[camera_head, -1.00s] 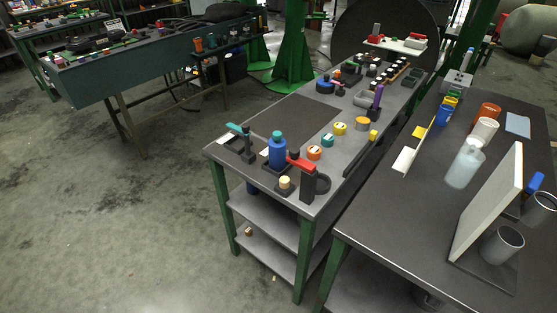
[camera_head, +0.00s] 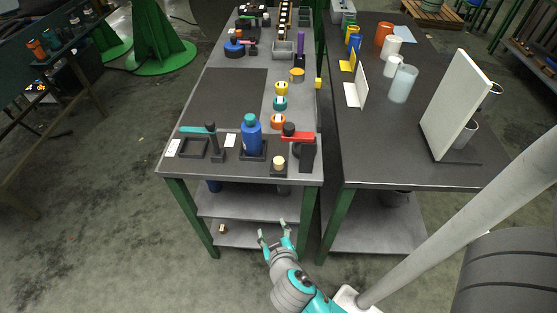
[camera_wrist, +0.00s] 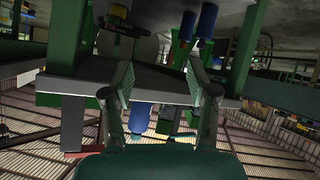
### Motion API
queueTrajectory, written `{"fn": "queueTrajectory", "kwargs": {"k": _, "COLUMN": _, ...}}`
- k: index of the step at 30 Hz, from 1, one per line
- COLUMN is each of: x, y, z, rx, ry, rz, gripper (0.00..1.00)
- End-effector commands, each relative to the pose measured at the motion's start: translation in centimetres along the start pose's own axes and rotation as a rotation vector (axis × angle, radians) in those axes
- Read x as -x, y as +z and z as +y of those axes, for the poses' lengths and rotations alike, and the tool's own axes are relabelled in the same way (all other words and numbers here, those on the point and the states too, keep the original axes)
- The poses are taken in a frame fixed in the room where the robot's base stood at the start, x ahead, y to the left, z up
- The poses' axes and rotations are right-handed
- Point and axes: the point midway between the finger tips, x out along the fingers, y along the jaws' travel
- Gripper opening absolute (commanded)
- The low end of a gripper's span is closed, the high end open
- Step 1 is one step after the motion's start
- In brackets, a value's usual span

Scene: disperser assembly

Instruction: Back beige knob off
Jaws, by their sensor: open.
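The beige knob (camera_head: 279,161) sits on a small dark block near the front edge of the table (camera_head: 239,112). It stands between a blue bottle with a teal cap (camera_head: 251,138) on its left and a black stand with a red lever (camera_head: 306,150) on its right. My gripper (camera_head: 273,233) is open and empty. It is in front of the table and lower than its top, apart from the knob. In the wrist view, my open fingers (camera_wrist: 160,85) point at the table's underside and legs; I cannot make out the knob there.
A teal-handled tool (camera_head: 213,140) stands at the table's front left. A second table (camera_head: 394,137) with a white upright panel (camera_head: 458,100) stands to the right. Lower shelves (camera_head: 247,206) lie beneath the tabletop.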

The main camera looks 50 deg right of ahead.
Motion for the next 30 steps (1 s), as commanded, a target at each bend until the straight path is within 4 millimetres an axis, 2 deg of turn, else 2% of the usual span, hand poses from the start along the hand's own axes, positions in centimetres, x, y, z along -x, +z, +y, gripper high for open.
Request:
{"fn": "queueTrajectory", "kwargs": {"k": 1, "x": -1.0, "y": -1.7, "z": 0.1, "rx": -0.031, "ry": 0.053, "rz": 0.002, "gripper": 0.59}}
{"fn": "queueTrajectory", "kwargs": {"k": 3, "x": -1.9, "y": -3.7, "z": 0.6, "rx": -0.079, "ry": 0.139, "rz": -0.002, "gripper": 0.59}}
{"fn": "queueTrajectory", "kwargs": {"k": 7, "x": -2.9, "y": -7.5, "z": 1.6, "rx": -0.193, "ry": 0.301, "rz": -0.002, "gripper": 0.59}}
{"fn": "queueTrajectory", "kwargs": {"k": 12, "x": -2.5, "y": -12.4, "z": 2.7, "rx": -0.379, "ry": 0.507, "rz": 0.01, "gripper": 0.59}}
{"fn": "queueTrajectory", "kwargs": {"k": 15, "x": -1.7, "y": -14.7, "z": 3.1, "rx": -0.484, "ry": 0.609, "rz": 0.018, "gripper": 0.59}}
{"fn": "queueTrajectory", "kwargs": {"k": 21, "x": -0.2, "y": -17.1, "z": 3.4, "rx": -0.626, "ry": 0.733, "rz": 0.027, "gripper": 0.59}}
{"fn": "queueTrajectory", "kwargs": {"k": 26, "x": -0.1, "y": -17.5, "z": 3.7, "rx": -0.661, "ry": 0.764, "rz": 0.028, "gripper": 0.59}}
{"fn": "queueTrajectory", "kwargs": {"k": 30, "x": -1.1, "y": -17.1, "z": 4.8, "rx": -0.661, "ry": 0.768, "rz": 0.028, "gripper": 0.59}}
